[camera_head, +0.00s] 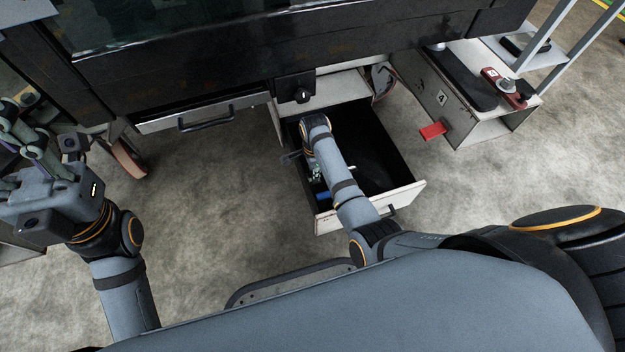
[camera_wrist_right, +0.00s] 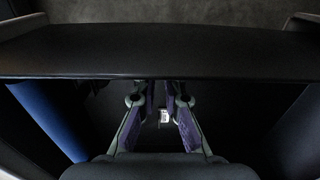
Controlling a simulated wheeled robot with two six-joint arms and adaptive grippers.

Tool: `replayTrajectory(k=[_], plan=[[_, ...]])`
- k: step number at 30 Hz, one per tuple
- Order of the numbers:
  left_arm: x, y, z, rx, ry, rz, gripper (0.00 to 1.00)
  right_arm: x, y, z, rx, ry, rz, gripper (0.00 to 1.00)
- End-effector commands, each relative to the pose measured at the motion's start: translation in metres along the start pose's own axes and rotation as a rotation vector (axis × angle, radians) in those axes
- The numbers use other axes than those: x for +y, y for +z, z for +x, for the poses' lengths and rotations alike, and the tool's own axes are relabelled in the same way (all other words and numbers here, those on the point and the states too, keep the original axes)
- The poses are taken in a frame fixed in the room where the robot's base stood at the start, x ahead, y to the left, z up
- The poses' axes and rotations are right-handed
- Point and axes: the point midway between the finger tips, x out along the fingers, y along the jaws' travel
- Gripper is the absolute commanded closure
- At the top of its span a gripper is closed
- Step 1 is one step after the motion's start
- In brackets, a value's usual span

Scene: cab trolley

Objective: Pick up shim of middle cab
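My right arm reaches down into the open drawer (camera_head: 402,193) below the middle of the large black unit. My right gripper (camera_head: 316,172) is inside it, partly hidden by the arm in the head view. In the right wrist view my right gripper (camera_wrist_right: 161,100) is open, with a gap between its purple-padded fingers. A small pale item (camera_wrist_right: 164,116) shows in that gap; I cannot tell whether it is the shim. A blue object (camera_head: 322,195) lies in the drawer, and also shows at left in the wrist view (camera_wrist_right: 45,112). My left gripper (camera_head: 38,145) is raised at the left.
A closed drawer with a handle (camera_head: 206,118) is left of the open one. At the right a trolley cabinet (camera_head: 455,100) carries a red device (camera_head: 503,84) and has a red tab (camera_head: 433,131). A caster wheel (camera_head: 128,160) stands at left. The floor between is clear.

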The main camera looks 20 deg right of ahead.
Motion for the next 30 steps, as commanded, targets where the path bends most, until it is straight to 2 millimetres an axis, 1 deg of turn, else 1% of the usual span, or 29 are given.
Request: replayTrajectory(k=[1,3,6,8,14,15,17,30], plan=[[0.002,0.001,-0.012,0.0,0.001,0.003,0.6,0.0,0.0,0.013,0.0,0.001,0.0,0.91],[0.004,0.002,-0.024,0.0,0.004,0.008,0.6,-0.001,0.0,0.026,0.0,0.001,0.0,0.91],[0.006,0.004,-0.039,-0.005,0.009,0.019,0.6,-0.001,-0.001,0.043,0.0,0.001,0.0,0.91],[0.007,0.006,-0.043,-0.011,0.009,0.022,0.6,-0.001,-0.001,0.049,0.0,0.002,0.0,0.91],[0.006,0.007,-0.04,-0.014,0.005,0.025,0.6,0.0,-0.001,0.047,0.0,0.001,0.0,0.91],[0.006,0.006,-0.04,-0.012,0.004,0.025,0.6,0.0,-0.001,0.047,0.0,0.001,0.0,0.92],[0.006,0.006,-0.039,-0.01,0.003,0.025,0.6,0.0,-0.001,0.047,0.0,0.001,0.0,1.0],[0.006,0.005,-0.038,-0.008,0.003,0.025,0.6,-0.001,-0.001,0.046,0.0,0.0,0.0,1.0]])
